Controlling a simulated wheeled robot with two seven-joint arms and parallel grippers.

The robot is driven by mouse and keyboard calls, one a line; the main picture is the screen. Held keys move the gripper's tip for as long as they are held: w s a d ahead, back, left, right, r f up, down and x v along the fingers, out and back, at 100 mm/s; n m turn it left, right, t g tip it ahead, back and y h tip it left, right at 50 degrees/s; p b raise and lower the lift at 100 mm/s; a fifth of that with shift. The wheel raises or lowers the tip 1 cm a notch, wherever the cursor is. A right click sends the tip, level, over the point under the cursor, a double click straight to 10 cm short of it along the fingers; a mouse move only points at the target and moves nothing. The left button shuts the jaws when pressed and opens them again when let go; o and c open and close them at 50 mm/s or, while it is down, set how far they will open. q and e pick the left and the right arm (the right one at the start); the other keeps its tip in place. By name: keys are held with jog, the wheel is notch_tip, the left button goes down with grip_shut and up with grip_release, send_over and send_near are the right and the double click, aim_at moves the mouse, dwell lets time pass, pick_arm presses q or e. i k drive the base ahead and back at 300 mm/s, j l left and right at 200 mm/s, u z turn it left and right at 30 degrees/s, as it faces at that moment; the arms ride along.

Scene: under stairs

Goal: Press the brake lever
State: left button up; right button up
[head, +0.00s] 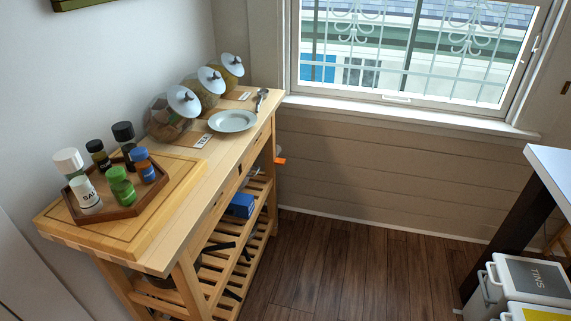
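A wooden kitchen cart (190,220) stands along the left wall, with its slatted shelves partly visible below the top. A small orange piece (280,161) sticks out at the cart's far right side, below the top. I cannot tell whether this is the brake lever. No other lever shows clearly, and the bottom of the cart's near legs is cut off or hidden. Neither of my grippers is in view.
A hexagonal tray (118,212) of several spice jars, glass jars (172,115) and a plate (232,121) stand on the cart top. Bins (530,280) and a white-topped table (552,168) are at the right. Wooden floor (350,265) between is clear.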

aim_at(280, 162)
jog(key=i+l+u, duration=0.1)
jog(key=i+l, duration=0.25)
jog(key=i+l+u, duration=0.1)
jog(key=i+l, duration=0.2)
jog(key=i+l+u, duration=0.1)
jog(key=i+l, duration=0.2)
jog(key=i+l+u, duration=0.1)
jog(key=i+l, duration=0.15)
jog(key=l, duration=0.3)
jog(key=i+l+u, duration=0.15)
jog(key=i+l, duration=0.15)
jog(key=i+l+u, duration=0.1)
jog(key=i+l, duration=0.15)
jog(key=l, duration=0.3)
jog(key=i+l+u, duration=0.1)
jog(key=l, duration=0.4)
jog(key=i+l+u, duration=0.1)
jog(key=i+l, duration=0.25)
jog(key=l, duration=0.15)
